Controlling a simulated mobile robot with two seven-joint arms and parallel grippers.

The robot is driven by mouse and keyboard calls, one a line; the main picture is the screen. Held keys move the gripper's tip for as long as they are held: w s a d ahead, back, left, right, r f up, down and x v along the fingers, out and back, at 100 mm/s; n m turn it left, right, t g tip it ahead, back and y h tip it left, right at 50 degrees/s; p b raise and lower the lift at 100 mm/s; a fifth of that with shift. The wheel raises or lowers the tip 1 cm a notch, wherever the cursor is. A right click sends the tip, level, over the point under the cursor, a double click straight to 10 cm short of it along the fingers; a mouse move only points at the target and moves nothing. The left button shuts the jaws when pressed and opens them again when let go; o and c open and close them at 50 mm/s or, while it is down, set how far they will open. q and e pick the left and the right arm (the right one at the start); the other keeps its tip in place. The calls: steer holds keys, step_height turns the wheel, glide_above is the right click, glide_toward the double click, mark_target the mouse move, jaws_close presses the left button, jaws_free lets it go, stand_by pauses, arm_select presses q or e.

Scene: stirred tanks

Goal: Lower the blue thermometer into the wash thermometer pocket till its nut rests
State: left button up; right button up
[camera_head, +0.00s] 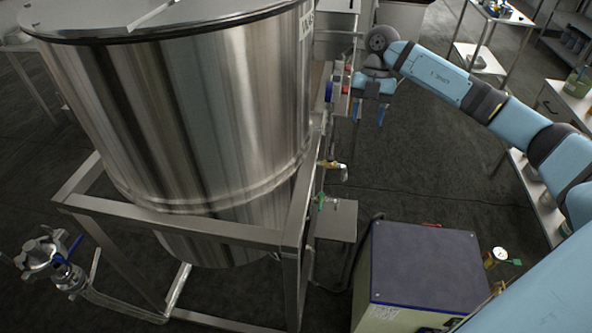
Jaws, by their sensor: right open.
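The large steel tank (190,110) fills the left of the head view. A small blue part (329,91) and red parts show just left of the gripper at the tank's side. I cannot tell whether the blue part is the thermometer. I cannot make out the thermometer pocket. My left gripper is out of view.
A dark-topped box (428,262) stands at the lower right, with a small white dial (500,253) beside it. The steel frame (180,222) carries the tank. A valve (50,258) sits lower left. Shelves and benches line the right.

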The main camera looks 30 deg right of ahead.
steer(key=s+d+f+n+t+h, duration=0.15)
steer(key=d+f+n+h, duration=0.95)
steer(key=n, duration=1.3)
steer(key=w+a+r+n+t+y, duration=0.3)
steer(key=a+n, duration=0.5)
steer(key=w+a+r+n+t+y, duration=0.2)
steer(key=a+r+n, duration=0.1)
steer(key=a+n, duration=0.45)
steer(key=s+a+n+y+b, duration=0.1)
steer(key=s+a+n, duration=0.1)
steer(key=a, duration=0.6)
steer(key=s+a+n+y+b, duration=0.1)
steer(key=s+a+n+b, duration=0.1)
steer(key=s+a, duration=0.3)
steer(key=a+n, duration=0.1)
steer(key=a, duration=0.2)
steer(key=shift+a+n+t, duration=0.35)
steer(key=shift+a, duration=0.05)
